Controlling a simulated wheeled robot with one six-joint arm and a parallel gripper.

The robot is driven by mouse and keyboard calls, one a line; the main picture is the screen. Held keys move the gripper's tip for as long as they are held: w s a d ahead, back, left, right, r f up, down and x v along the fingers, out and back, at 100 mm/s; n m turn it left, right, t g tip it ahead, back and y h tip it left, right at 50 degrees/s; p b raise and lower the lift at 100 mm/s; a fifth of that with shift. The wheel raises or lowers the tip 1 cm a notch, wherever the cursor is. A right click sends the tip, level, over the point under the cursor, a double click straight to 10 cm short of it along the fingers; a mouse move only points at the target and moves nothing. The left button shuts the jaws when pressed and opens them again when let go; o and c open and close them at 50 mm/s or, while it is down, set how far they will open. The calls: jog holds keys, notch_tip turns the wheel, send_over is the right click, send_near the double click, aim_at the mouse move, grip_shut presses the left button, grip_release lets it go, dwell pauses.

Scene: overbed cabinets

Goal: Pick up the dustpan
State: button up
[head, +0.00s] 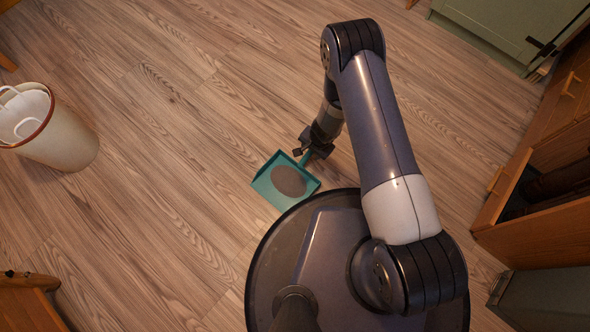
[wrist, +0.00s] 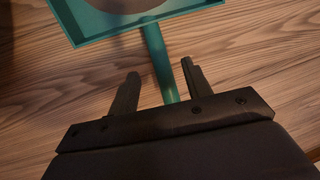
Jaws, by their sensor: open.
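The teal dustpan (head: 266,189) lies on the wooden floor just in front of my base, with a round grey-brown patch in its pan. Its handle (head: 306,158) points up and right toward my gripper (head: 314,150). In the wrist view the pan (wrist: 95,28) is at the top and the handle (wrist: 160,62) runs down between the two fingers. My gripper (wrist: 158,88) is open there, with one finger on each side of the handle and a gap visible on both sides. The handle's far end is hidden behind the gripper body.
A cream bin (head: 62,140) with a white liner stands at the left. An open wooden drawer (head: 505,190) and a green cabinet (head: 510,28) are on the right. A wooden piece (head: 25,300) is at the lower left. The floor left of the dustpan is clear.

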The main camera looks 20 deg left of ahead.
aim_at(310, 152)
jog(key=f, duration=0.1)
jog(key=w+f+b, duration=0.1)
jog(key=f, duration=0.3)
jog(key=shift+w+a+f+b, duration=0.1)
jog(key=shift+w+a+b, duration=0.1)
jog(key=shift+a+b, duration=0.15)
jog(key=shift+c, duration=0.6)
grip_shut()
